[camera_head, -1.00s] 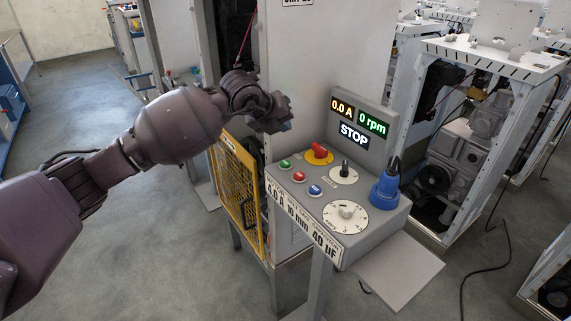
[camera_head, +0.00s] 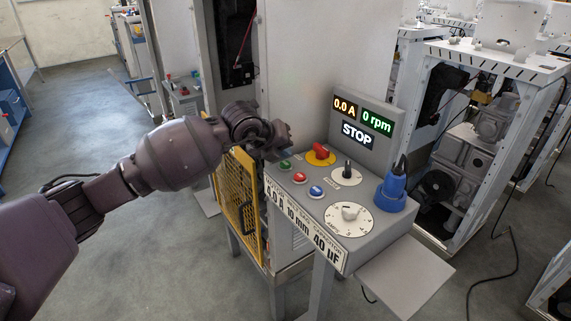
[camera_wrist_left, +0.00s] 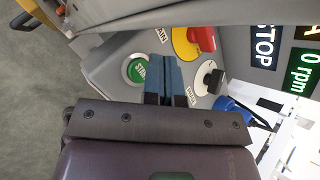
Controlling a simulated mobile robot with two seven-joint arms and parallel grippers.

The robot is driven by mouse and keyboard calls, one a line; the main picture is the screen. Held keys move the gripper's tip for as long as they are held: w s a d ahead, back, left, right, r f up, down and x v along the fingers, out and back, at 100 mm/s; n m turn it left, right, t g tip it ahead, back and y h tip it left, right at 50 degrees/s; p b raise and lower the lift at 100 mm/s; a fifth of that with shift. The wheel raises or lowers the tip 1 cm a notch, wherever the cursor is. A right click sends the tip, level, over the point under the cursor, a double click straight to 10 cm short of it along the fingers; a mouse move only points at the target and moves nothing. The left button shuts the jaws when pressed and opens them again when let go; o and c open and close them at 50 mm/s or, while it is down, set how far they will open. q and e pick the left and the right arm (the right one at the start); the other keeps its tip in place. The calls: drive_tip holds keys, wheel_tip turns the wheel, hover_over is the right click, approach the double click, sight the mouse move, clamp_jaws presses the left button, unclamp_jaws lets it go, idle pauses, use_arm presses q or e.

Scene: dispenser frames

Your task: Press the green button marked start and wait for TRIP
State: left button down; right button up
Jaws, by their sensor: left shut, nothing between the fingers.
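The green start button (camera_head: 285,165) sits at the far left corner of the grey control panel (camera_head: 291,202). It also shows in the left wrist view (camera_wrist_left: 137,71), with part of its lettering covered by my fingers. My left gripper (camera_head: 284,152) is shut and empty, with its blue fingertips just above and behind the button in the head view. In the left wrist view the fingertips (camera_wrist_left: 164,62) appear beside the button; contact cannot be told. The display (camera_head: 363,121) reads 0.0 A, 0 rpm and STOP. My right gripper is not in view.
Beside the green button are a red button (camera_head: 299,178), a blue button (camera_head: 316,191) and a red switch on a yellow plate (camera_head: 320,154). A black selector (camera_head: 347,171), a white dial (camera_head: 349,214) and a blue plug (camera_head: 391,189) are further right. A yellow mesh guard (camera_head: 236,200) stands left.

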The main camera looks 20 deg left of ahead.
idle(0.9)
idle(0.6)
use_arm(q)
drive_tip(key=shift+f, duration=0.15)
drive_tip(key=shift+f, duration=0.3)
idle(0.6)
drive_tip(key=shift+f, duration=0.2)
